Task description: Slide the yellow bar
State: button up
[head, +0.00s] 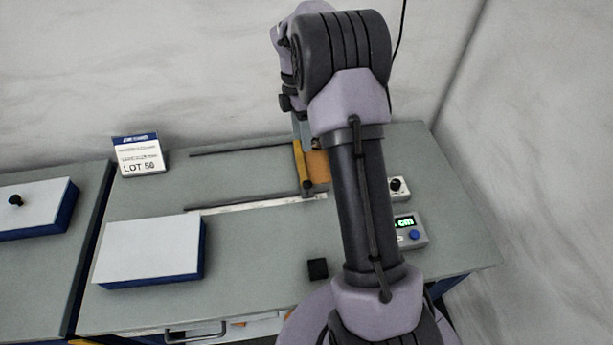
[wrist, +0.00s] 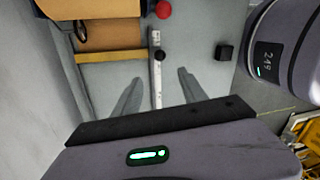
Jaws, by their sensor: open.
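The yellow bar (head: 299,160) lies across the grey worktop between a dark rail and a pale ruler strip, beside an orange-copper sheet (head: 319,167). In the wrist view the yellow bar (wrist: 108,56) runs sideways, its right end close to the ruler strip (wrist: 156,75) and a small black knob (wrist: 159,55). My gripper (wrist: 160,76) is open and empty, its two grey fingers apart in front of the bar, with the strip showing between them. I see no contact with the bar. In the head view my arm hides most of the gripper.
A white-topped box (head: 150,249) stands front left and a LOT sign (head: 138,155) back left. A black cube (head: 317,268) sits near the front. A display box (head: 408,232) and a knob box (head: 398,188) are on the right.

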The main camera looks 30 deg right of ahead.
aim_at(306, 181)
jog(key=s+f+b, duration=0.1)
jog(key=f, duration=0.4)
jog(key=s+f+b, duration=0.1)
jog(key=f+b, duration=0.1)
jog(key=f, duration=0.3)
jog(key=s+f+b, duration=0.1)
jog(key=f, duration=0.5)
jog(key=shift+a+b, duration=0.3)
jog(key=shift+b, duration=0.05)
jog(key=shift+r, duration=0.1)
grip_shut()
